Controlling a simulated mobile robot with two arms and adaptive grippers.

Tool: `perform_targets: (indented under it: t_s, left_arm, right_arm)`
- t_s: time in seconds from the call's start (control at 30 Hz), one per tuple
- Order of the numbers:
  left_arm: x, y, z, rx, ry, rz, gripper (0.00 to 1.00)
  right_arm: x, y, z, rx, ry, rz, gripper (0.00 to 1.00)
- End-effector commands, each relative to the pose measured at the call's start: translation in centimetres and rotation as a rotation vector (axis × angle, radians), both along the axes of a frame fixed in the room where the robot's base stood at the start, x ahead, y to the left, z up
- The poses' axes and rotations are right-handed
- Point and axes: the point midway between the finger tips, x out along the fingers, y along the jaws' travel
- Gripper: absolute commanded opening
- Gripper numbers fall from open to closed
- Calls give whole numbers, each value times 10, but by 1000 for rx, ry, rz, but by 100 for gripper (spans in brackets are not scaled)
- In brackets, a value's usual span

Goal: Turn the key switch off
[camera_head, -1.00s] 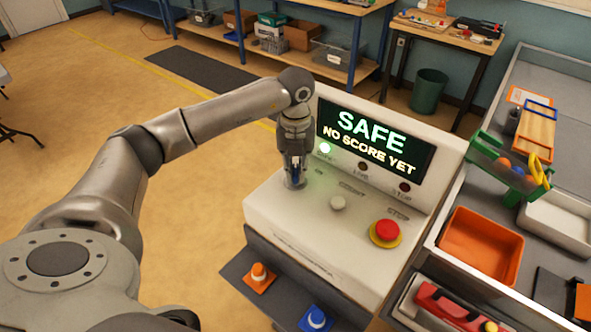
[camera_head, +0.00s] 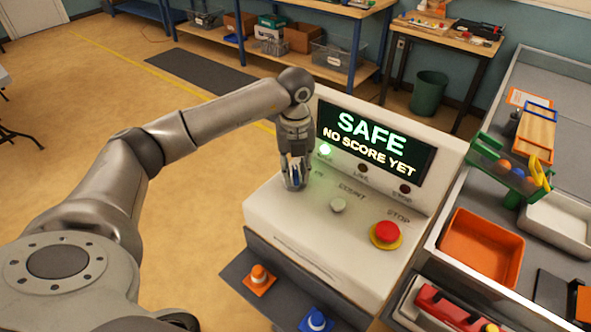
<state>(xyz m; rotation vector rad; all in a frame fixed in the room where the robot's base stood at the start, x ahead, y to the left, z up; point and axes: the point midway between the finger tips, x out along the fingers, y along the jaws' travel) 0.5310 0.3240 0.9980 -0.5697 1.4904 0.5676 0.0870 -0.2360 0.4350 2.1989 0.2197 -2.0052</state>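A white control console (camera_head: 290,238) stands in front of me. My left gripper (camera_head: 294,182) points down at the left part of its sloped top, where the key switch would be. A small blue part shows between the fingers; the switch itself is mostly hidden. I cannot tell whether the fingers are closed on it. The display (camera_head: 377,143) reads "SAFE" and "NO SCORE YET". The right gripper is not in view.
An orange tray (camera_head: 482,248) is at the right.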

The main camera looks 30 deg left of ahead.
Motion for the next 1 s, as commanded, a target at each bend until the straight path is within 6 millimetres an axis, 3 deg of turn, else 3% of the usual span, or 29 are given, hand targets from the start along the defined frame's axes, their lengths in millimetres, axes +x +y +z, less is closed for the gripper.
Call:
perform_targets:
  t_s: [0.43, 0.8, 1.0]
  left_arm:
    - [0, -1, 7, -1, 1, -5, 34]
    - [0, -1, 81, -1, -1, -5, 34]
    - [0, 0, 110, -1, 1, -2, 34]
  right_arm:
    - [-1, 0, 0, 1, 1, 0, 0]
    - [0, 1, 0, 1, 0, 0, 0]
    - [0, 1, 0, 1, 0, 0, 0]
